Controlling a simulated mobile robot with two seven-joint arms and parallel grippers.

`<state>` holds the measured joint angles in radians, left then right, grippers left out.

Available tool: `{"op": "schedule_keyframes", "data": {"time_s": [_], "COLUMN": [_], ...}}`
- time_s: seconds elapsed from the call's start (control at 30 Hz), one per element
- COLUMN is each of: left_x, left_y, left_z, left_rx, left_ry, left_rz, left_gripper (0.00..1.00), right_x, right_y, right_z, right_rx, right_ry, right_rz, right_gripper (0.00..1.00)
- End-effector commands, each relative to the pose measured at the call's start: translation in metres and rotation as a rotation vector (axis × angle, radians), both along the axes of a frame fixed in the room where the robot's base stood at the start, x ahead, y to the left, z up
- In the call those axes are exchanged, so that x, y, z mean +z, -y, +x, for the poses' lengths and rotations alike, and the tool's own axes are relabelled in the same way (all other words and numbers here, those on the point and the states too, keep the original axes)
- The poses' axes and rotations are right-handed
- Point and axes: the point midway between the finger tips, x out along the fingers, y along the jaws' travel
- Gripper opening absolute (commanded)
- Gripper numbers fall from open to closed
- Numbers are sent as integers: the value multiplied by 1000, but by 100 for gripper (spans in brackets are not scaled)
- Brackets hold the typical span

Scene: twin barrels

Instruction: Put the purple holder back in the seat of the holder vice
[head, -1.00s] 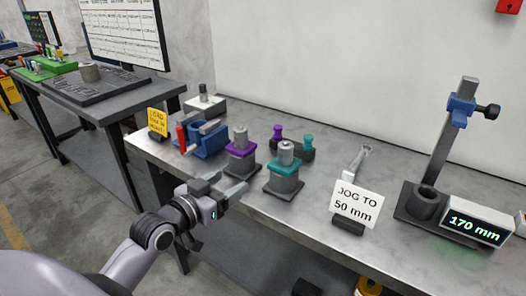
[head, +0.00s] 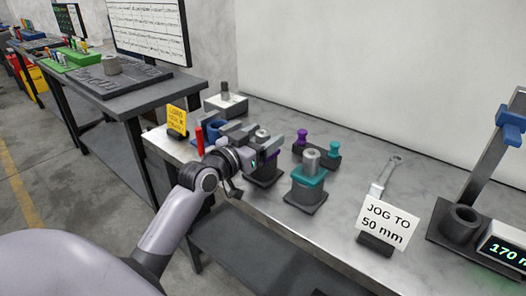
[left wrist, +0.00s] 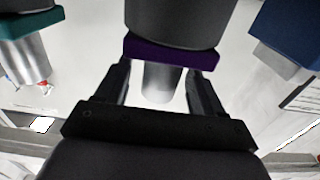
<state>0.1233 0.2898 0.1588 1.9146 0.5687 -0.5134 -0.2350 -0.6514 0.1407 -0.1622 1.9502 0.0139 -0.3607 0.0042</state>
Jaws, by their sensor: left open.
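The purple holder (left wrist: 172,52) shows in the left wrist view as a purple collar between a dark round body and a pale metal cylinder. In the head view its grey top (head: 262,133) shows, and my gripper hides most of the rest. My left gripper (head: 278,143) is open, with its fingers on either side of the holder; I cannot tell whether they touch it. The blue holder vice (head: 229,127), with a red handle (head: 199,140), stands just left of and behind the gripper, partly hidden. My right gripper is not in view.
A teal holder (head: 307,179) stands close on the right. A yellow sign (head: 177,120) stands left of the vice.

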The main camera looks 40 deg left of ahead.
Motion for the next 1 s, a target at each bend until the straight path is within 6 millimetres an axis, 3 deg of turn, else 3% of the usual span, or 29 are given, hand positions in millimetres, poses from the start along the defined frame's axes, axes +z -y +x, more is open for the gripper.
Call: {"op": "schedule_keyframes", "data": {"time_s": [0.23, 0.43, 0.47, 0.77, 1.0], "left_x": [0, 0, 0, 4, 23], "left_y": [0, 0, 0, 0, 0], "left_z": [1, 1, 1, 1, 1], "left_rx": [0, 0, 0, 0, -1], "left_ry": [1, 0, 0, 8, 12], "left_rz": [0, 0, 0, 0, 0], "left_gripper": [68, 3, 0, 0, 0], "right_x": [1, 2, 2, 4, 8], "right_y": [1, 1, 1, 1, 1], "right_z": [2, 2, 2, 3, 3], "right_rx": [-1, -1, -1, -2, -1], "right_ry": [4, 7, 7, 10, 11], "right_rz": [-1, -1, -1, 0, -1], "right_gripper": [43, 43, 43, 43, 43]}}
